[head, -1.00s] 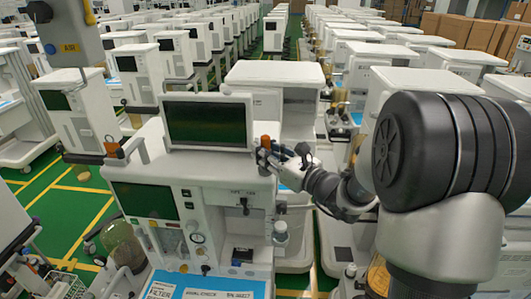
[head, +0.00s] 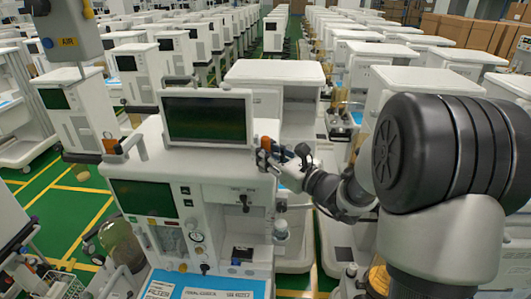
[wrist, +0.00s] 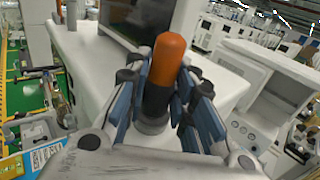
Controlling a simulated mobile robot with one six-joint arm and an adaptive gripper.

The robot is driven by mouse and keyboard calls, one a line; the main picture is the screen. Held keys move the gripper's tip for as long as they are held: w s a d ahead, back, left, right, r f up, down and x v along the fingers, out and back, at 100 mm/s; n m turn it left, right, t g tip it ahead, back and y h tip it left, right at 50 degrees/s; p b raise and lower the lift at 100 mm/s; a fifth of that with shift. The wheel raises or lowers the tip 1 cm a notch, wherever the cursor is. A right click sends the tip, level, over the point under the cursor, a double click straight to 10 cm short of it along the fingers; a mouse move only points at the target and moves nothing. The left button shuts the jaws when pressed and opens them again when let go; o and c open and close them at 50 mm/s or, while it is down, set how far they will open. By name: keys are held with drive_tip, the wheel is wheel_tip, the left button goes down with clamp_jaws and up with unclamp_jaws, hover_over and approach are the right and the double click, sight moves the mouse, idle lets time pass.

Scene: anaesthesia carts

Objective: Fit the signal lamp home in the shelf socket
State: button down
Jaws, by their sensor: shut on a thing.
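The signal lamp has an orange dome (wrist: 169,55) on a dark body, with a pale ring at its lower end in the wrist view. My gripper (wrist: 165,85) has its blue-padded fingers on both sides of the dark body and is shut on it. In the head view the gripper (head: 268,155) is at the right edge of the near cart's top shelf, and the lamp's orange (head: 265,142) shows just above the fingers. The lamp stands roughly upright. I cannot make out the socket, nor whether the lamp's lower end is in it.
The near cart carries a dark monitor (head: 205,119) on its shelf (head: 165,160), close left of the gripper. A second orange-topped piece (head: 110,145) is at the shelf's left side. Another cart (head: 275,72) stands behind. Green floor shows at the left.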

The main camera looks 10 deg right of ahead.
drive_tip(key=shift+f, duration=0.45)
drive_tip(key=c, duration=1.3)
unclamp_jaws()
drive_tip(key=shift+s+d, duration=0.1)
drive_tip(key=v, duration=1.1)
drive_tip(key=shift+s+d, duration=0.2)
drive_tip(key=shift+s, duration=0.2)
